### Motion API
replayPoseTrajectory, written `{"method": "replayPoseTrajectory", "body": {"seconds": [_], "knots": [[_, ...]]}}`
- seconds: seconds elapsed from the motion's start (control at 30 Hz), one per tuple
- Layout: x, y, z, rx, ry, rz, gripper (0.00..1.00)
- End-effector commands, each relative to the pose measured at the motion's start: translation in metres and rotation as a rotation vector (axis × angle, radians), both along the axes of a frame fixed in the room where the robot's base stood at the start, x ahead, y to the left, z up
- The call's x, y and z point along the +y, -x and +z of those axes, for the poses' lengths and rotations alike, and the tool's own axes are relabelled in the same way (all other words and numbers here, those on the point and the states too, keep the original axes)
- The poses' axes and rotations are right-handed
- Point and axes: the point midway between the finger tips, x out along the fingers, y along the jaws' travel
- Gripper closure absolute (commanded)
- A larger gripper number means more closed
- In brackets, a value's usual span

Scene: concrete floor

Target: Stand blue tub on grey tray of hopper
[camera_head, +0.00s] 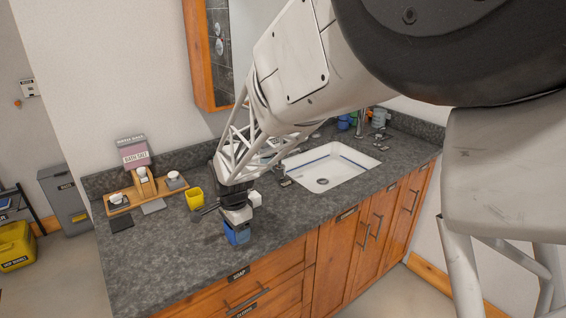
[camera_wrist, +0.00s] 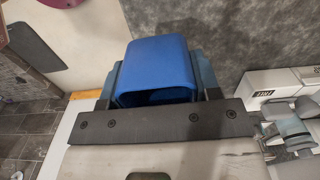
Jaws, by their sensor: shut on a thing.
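The blue tub (camera_head: 237,234) is near the counter's front edge in the head view, under my gripper (camera_head: 236,215). In the wrist view the blue tub (camera_wrist: 155,55) sits between the two fingers of my gripper (camera_wrist: 158,85), which are shut on its sides. Its open mouth faces the camera. I cannot tell whether its base touches the counter. The hopper (camera_head: 134,154), pink with a bath salt label, stands on a wooden board at the counter's left. A grey tray (camera_head: 153,206) lies at the front of the board, below the spout, and looks empty.
A yellow tub (camera_head: 195,198) stands between my gripper and the wooden board (camera_head: 178,196). A white sink (camera_head: 330,166) is to the right. The counter front left of my gripper is clear.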

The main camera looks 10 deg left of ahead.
Motion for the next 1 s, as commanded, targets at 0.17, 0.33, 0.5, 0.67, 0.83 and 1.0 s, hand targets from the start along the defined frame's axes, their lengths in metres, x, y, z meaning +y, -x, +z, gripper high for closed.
{"method": "replayPoseTrajectory", "body": {"seconds": [0.17,0.33,0.5,0.67,0.83,1.0], "knots": [[-0.005,-0.006,-0.001,0.000,0.000,0.008,0.66],[-0.019,-0.023,-0.004,0.001,0.001,0.027,0.66],[-0.043,-0.048,-0.007,0.001,0.001,0.064,0.66],[-0.072,-0.075,-0.011,0.001,0.001,0.106,0.66],[-0.105,-0.103,-0.015,0.001,0.001,0.151,0.66],[-0.140,-0.130,-0.018,0.000,0.000,0.197,0.66]]}}
